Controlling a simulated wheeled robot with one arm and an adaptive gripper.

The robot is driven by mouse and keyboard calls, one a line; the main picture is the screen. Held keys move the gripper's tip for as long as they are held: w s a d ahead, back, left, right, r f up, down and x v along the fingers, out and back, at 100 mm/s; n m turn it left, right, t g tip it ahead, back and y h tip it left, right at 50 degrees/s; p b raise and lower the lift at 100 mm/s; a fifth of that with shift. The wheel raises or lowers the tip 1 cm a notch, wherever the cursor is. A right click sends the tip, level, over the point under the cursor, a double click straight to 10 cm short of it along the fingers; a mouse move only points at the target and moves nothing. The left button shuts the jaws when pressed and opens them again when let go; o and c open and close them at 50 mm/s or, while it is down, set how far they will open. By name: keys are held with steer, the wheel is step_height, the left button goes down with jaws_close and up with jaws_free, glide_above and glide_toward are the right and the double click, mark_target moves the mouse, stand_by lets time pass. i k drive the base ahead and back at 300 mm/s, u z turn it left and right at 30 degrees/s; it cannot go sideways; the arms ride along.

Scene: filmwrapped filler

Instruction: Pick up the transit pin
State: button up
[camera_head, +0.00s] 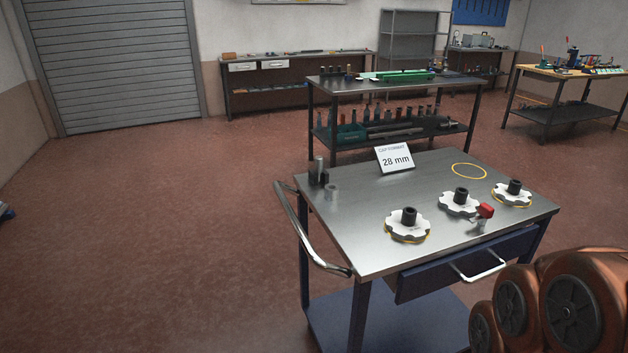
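A small red-topped piece (485,211) with a metallic lower part stands near the front edge of the steel cart top, beside the middle white star wheel (459,204). It looks like the transit pin, but it is too small to be sure. It seems to touch or overlap the wheel's front right rim; I cannot tell which. Two more white star wheels with black hubs sit to the left (408,226) and right (513,194), each over a yellow ring. My copper arm shows at the lower right, but my gripper is out of view.
The steel cart (366,235) has a side push handle (305,232) and a drawer with a handle (478,266). A "28 mm" sign (394,158), an empty yellow ring (469,171) and small dark and metal cylinders (318,172) stand on it. A workbench (345,88) stands behind.

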mark_target(318, 160)
steer(key=u, duration=0.9)
steer(key=i, duration=0.2)
steer(key=u, duration=0.85)
steer(key=i, duration=2.45)
steer(key=z, duration=1.35)
steer(key=i, duration=0.55)
steer(key=z, duration=0.7)
